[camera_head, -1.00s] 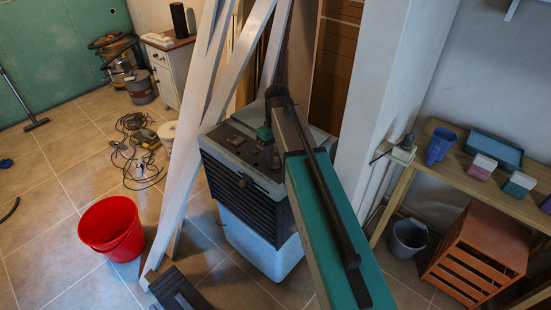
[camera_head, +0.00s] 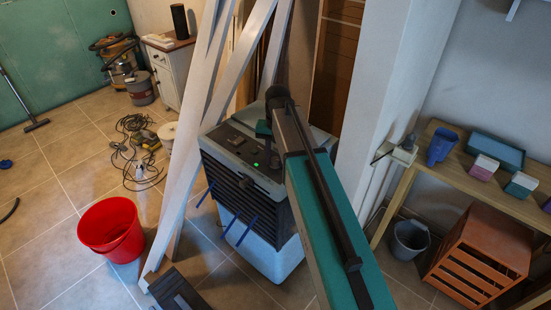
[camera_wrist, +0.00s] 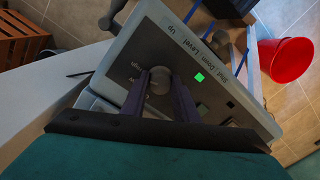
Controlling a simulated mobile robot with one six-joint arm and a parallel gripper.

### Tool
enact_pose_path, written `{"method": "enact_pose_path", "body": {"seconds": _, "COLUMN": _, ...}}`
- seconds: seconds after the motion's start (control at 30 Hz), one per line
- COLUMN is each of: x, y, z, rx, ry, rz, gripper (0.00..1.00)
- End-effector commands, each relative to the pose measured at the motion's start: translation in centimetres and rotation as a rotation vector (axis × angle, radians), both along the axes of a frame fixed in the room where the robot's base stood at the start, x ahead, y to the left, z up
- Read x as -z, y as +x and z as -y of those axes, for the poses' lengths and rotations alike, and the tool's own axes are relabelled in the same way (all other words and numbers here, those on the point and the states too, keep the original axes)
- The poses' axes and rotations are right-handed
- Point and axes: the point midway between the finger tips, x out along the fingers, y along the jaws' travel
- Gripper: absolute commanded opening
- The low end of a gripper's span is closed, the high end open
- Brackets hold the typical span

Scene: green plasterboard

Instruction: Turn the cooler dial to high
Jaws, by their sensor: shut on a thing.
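The cooler (camera_head: 262,208) stands mid-scene with a dark slatted front, a grey top panel and a pale lower body. The dial's pointer setting cannot be told. Blue ribbons (camera_head: 248,230) stick outward from the slatted front.
White leaning beams (camera_head: 205,120) stand close to the cooler's left side. A red bucket (camera_head: 112,228) is on the floor farther left. A white pillar (camera_head: 375,100), a wooden bench (camera_head: 455,178) and an orange crate (camera_head: 478,255) are to the right.

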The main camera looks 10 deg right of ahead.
Motion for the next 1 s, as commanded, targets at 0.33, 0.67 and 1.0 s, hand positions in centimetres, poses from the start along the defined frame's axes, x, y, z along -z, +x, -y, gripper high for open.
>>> {"method": "enact_pose_path", "body": {"seconds": 0.33, "x": -0.07, "y": 0.13, "z": -0.05, "rx": 0.117, "ry": 0.000, "rz": 0.004, "gripper": 0.05}}
{"method": "enact_pose_path", "body": {"seconds": 0.67, "x": -0.09, "y": 0.15, "z": -0.04, "rx": 0.126, "ry": 0.001, "rz": 0.005, "gripper": 0.05}}
{"method": "enact_pose_path", "body": {"seconds": 1.0, "x": -0.05, "y": 0.10, "z": -0.05, "rx": 0.124, "ry": 0.000, "rz": 0.002, "gripper": 0.46}}
